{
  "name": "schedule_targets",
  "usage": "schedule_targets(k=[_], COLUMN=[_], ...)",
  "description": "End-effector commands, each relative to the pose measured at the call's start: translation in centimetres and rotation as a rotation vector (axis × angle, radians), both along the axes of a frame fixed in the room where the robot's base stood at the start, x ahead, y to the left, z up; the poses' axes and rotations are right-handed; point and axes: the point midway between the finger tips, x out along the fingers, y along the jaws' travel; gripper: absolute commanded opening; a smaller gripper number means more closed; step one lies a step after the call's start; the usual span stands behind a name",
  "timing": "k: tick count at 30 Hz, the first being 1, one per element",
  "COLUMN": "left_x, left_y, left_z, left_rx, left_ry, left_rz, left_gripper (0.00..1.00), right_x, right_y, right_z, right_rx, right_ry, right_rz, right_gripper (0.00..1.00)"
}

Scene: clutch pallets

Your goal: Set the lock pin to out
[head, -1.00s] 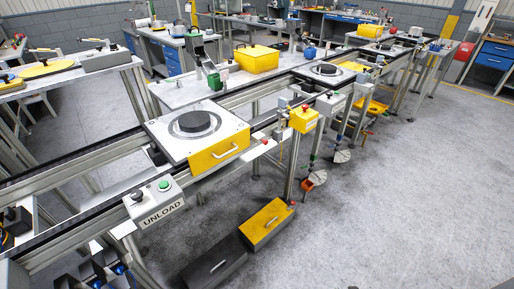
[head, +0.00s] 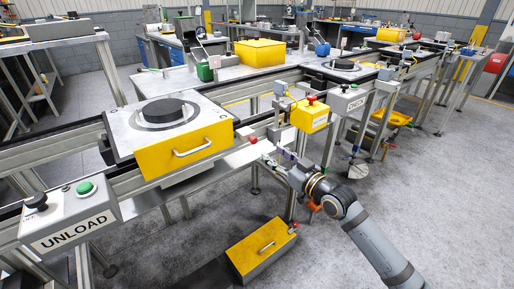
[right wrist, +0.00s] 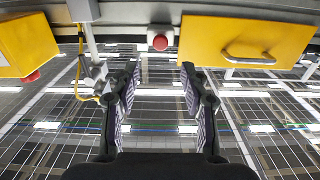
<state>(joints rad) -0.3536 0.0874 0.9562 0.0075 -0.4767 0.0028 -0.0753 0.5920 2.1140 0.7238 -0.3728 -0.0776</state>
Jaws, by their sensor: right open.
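The lock pin appears to be the small red knob (head: 252,139) at the right end of the near pallet's yellow front. The near pallet (head: 133,128) is a light plate carrying a dark round disc, with a yellow handled front. In the right wrist view the red knob (right wrist: 160,42) sits on a grey block left of the yellow panel (right wrist: 240,42). My right gripper (head: 272,158) is open and empty, just right of and below the knob and apart from it. Its two fingers (right wrist: 158,75) show spread below the knob in the wrist view. My left gripper is out of view.
A yellow box with a red button (head: 310,115) stands close right of the knob. The UNLOAD box (head: 68,220) is at lower left. A yellow-topped case (head: 262,248) lies on the floor below. The conveyor rail runs back right to another pallet (head: 342,68).

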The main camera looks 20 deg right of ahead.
Motion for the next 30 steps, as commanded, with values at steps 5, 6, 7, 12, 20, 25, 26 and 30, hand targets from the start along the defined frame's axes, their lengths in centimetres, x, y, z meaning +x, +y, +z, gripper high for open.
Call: schedule_targets(k=[5,6,7,12,20,25,26,30], left_x=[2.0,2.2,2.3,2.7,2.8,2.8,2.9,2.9], left_y=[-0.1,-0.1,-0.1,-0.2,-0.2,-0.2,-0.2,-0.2], left_z=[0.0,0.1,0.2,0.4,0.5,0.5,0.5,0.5], left_rx=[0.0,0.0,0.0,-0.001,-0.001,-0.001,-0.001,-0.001], left_ry=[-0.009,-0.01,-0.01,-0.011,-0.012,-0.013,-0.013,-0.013], left_rz=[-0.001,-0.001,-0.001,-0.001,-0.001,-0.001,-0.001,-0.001], left_gripper=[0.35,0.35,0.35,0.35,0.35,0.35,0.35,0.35], right_x=[3.2,4.1,4.7,7.1,8.0,7.9,7.9,7.9], right_y=[1.4,1.5,1.8,2.6,3.0,3.0,3.0,3.0], right_z=[-0.1,-0.1,0.0,0.0,-0.1,-0.1,-0.1,-0.1], right_rx=[0.011,0.01,0.009,0.003,-0.001,-0.001,-0.001,-0.001], right_ry=[-0.004,-0.003,-0.004,-0.001,0.0,0.0,0.0,0.0], right_rz=[0.004,0.002,0.001,0.003,0.003,0.003,0.003,0.003], right_gripper=[0.45,0.45,0.45,0.45,0.45,0.4,0.36,0.17])
